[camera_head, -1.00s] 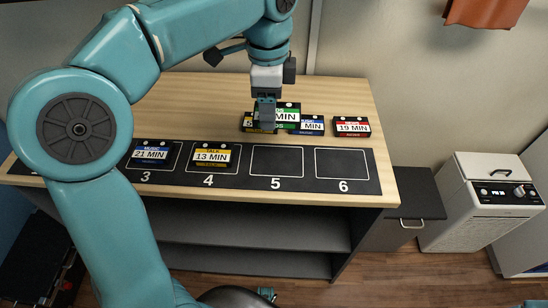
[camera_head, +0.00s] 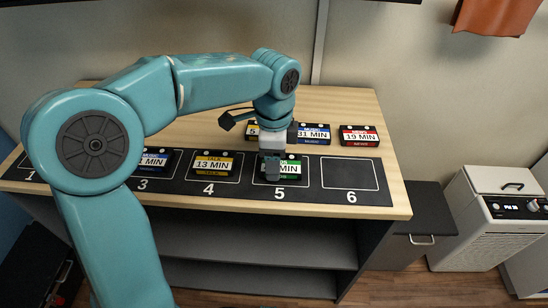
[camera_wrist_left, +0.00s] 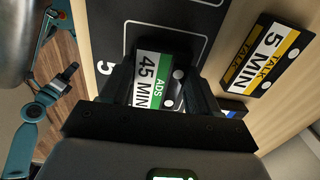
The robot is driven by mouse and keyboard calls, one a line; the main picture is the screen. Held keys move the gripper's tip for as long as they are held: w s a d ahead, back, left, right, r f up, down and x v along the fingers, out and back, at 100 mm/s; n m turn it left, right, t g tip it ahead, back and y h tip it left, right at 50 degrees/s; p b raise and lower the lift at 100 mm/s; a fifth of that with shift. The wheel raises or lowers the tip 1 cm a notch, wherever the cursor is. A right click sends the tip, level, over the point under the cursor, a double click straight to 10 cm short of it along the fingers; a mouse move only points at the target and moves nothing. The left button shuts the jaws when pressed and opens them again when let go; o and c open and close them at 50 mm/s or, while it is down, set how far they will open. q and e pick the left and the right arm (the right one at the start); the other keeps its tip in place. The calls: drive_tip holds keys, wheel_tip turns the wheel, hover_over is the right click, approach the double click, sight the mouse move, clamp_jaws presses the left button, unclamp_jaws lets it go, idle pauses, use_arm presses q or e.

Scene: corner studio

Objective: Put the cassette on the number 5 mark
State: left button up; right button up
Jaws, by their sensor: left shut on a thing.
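The cassette is a black case with a white label and green band reading "ADS 45 MIN" in the left wrist view (camera_wrist_left: 155,82). In the head view its green label (camera_head: 292,168) shows at the number 5 mark (camera_head: 279,192), partly hidden by my fingers. My left gripper (camera_head: 271,172) is shut on the cassette from above. The cassette appears inside the white outline behind the printed 5; whether it touches the mat is unclear.
The 13 MIN cassette (camera_head: 214,164) lies on mark 4 and a blue-labelled one (camera_head: 152,160) on mark 3. Mark 6 (camera_head: 350,175) is empty. Behind the mat lie a yellow 5 MIN cassette (camera_wrist_left: 262,58), a blue 31 MIN one (camera_head: 315,132) and a red 19 MIN one (camera_head: 359,135).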

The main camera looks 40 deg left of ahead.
use_arm(q)
drive_tip(key=shift+f, duration=0.15)
drive_tip(key=o, duration=1.1)
drive_tip(key=shift+c, duration=0.2)
wheel_tip(320, 180, up, 12)
drive_tip(key=p, duration=0.3)
drive_tip(key=shift+p, duration=0.4)
